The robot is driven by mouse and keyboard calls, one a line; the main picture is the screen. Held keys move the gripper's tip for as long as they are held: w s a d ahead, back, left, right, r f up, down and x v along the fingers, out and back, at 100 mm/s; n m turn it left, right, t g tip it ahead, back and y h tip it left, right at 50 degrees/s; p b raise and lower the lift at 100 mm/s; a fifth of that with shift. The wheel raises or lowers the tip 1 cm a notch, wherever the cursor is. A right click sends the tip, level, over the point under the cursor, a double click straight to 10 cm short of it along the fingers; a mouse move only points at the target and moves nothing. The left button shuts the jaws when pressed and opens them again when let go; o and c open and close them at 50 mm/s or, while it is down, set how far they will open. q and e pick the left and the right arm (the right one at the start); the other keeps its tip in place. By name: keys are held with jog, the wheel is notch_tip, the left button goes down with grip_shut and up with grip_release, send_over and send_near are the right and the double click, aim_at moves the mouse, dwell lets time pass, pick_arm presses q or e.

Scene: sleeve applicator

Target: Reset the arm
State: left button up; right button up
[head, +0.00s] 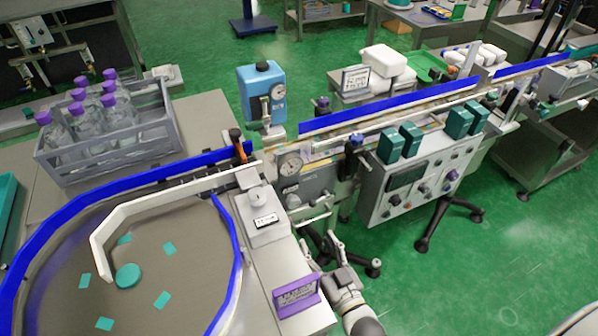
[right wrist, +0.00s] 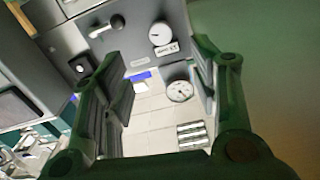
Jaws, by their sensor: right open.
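My right gripper (head: 320,246) is low in the middle of the head view, in front of the conveyor machine (head: 322,180). Its fingers point up toward the machine and are apart, with nothing visible between them. I cannot tell whether the gripper touches the machine. My left gripper is not in view.
A round turntable (head: 180,255) with blue rails is at left. A grey crate (head: 110,155) holds purple-capped bottles. A purple sign block (head: 297,297) stands close left of my right arm. Green floor (head: 480,285) is clear at lower right.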

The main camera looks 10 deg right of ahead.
jog(key=s+d+f+g, duration=0.1)
jog(key=s+f+g, duration=0.25)
jog(key=f, duration=0.45)
jog(key=s+d+f+n+g+h, duration=0.15)
jog(key=s+f, duration=0.25)
jog(key=f, duration=0.5)
jog(key=s+f+m+g, duration=0.1)
jog(key=s+f+g, duration=0.2)
jog(key=f, duration=0.5)
jog(key=s+d+f+g, duration=0.2)
jog(key=s+f, duration=0.3)
jog(key=s, duration=0.3)
jog(key=s+d+f+g+h, duration=0.1)
jog(key=s+d+f+g, duration=0.1)
jog(key=s+f, duration=0.3)
jog(key=s+d+f+n+g+h, duration=0.1)
jog(key=s+f+g, duration=0.3)
jog(key=s, duration=0.8)
jog(key=shift+s+d+f+g, duration=0.3)
jog(key=shift+s+d+f, duration=0.05)
jog(key=shift+d+f, duration=0.45)
jog(key=shift+c, duration=0.5)
